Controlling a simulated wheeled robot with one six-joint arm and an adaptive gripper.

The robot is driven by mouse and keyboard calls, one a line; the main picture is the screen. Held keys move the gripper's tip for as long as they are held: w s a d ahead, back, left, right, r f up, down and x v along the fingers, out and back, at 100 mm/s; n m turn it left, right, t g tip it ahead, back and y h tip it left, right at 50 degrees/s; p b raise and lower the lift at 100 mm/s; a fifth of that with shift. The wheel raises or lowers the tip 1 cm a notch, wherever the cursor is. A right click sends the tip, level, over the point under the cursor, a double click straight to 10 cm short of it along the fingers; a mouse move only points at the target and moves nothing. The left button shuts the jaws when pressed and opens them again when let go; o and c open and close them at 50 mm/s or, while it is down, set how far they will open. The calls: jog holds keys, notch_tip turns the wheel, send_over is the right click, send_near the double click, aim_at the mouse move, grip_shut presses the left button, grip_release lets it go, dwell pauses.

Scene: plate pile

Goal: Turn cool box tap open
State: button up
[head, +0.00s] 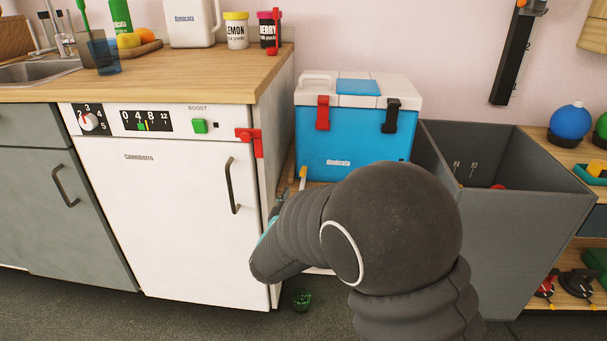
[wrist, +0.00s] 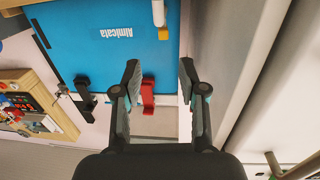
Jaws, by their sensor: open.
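The cool box (head: 350,142) is blue with a white lid and stands between the white appliance and a grey bin. Its tap (head: 304,173), with a yellow part, sticks out low on the front left, just above my arm. In the wrist view the box (wrist: 95,50) appears upside down, and the tap (wrist: 163,32) is at the top as a white piece with a yellow end. My gripper (wrist: 159,68) is open and empty, its fingers apart from the tap and pointing toward the box front. In the head view my arm mostly hides the gripper.
The white appliance (head: 180,210) with a red latch (head: 250,140) stands close on the left. The grey bin (head: 500,235) is on the right. The box has a red latch (head: 322,113) and a black latch (head: 391,116). A small green object (head: 302,299) lies on the floor.

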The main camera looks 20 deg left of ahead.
aim_at(302, 177)
jog(key=w, duration=0.4)
jog(key=w+a, duration=0.1)
jog(key=w, duration=0.3)
jog(key=w+a+f+p, duration=0.1)
jog(key=w, duration=0.4)
jog(key=shift+a, duration=0.2)
grip_shut()
